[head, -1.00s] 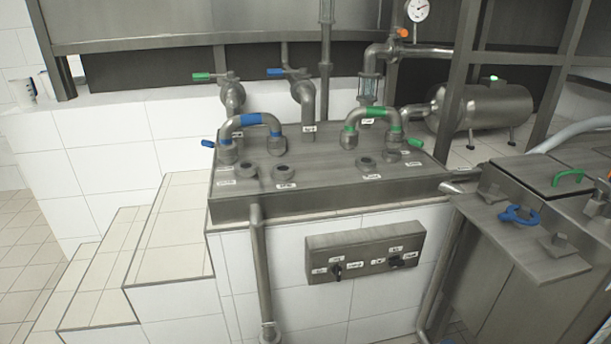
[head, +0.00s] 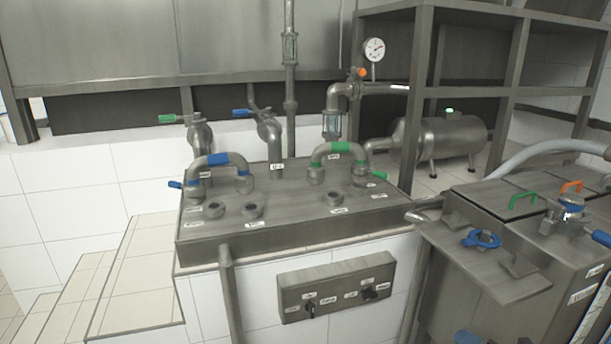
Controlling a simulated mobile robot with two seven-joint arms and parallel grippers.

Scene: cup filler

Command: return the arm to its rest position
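Neither of my grippers shows in the head view, and no arm of mine can be made out. The steel valve panel (head: 300,205) sits on a white tiled block in the middle. It carries a pipe bend with a blue band (head: 218,159) and a pipe bend with a green band (head: 340,148), both standing upright on their ports. Several open ports show in front of them.
A switch box (head: 335,287) with two dark knobs is on the block's front. A steel machine (head: 520,240) with a blue ring handle (head: 481,239) and a green handle (head: 523,200) stands at right. Tiled steps (head: 135,270) are at left. A horizontal tank (head: 450,138) stands behind.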

